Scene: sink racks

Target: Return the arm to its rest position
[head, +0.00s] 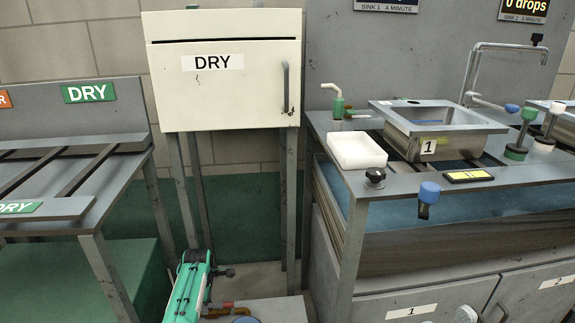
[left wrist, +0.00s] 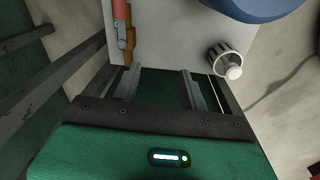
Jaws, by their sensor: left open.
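My left arm (head: 188,292), green and white, hangs low at the bottom of the head view, between the left rack and the sink stand. Its fingertips cannot be made out clearly there. In the left wrist view my left gripper (left wrist: 160,70) is open, with its two grey fingers apart and nothing between them. A pale grey surface lies beyond the fingertips. My right arm and gripper are not in view.
A slatted rack (head: 60,208) marked DRY stands left. A cream DRY cabinet (head: 225,95) on legs stands behind. The sink stand (head: 340,185) at right carries a white tray (head: 356,150), a basin (head: 436,118) and a blue-topped tool (head: 428,192) at its front edge.

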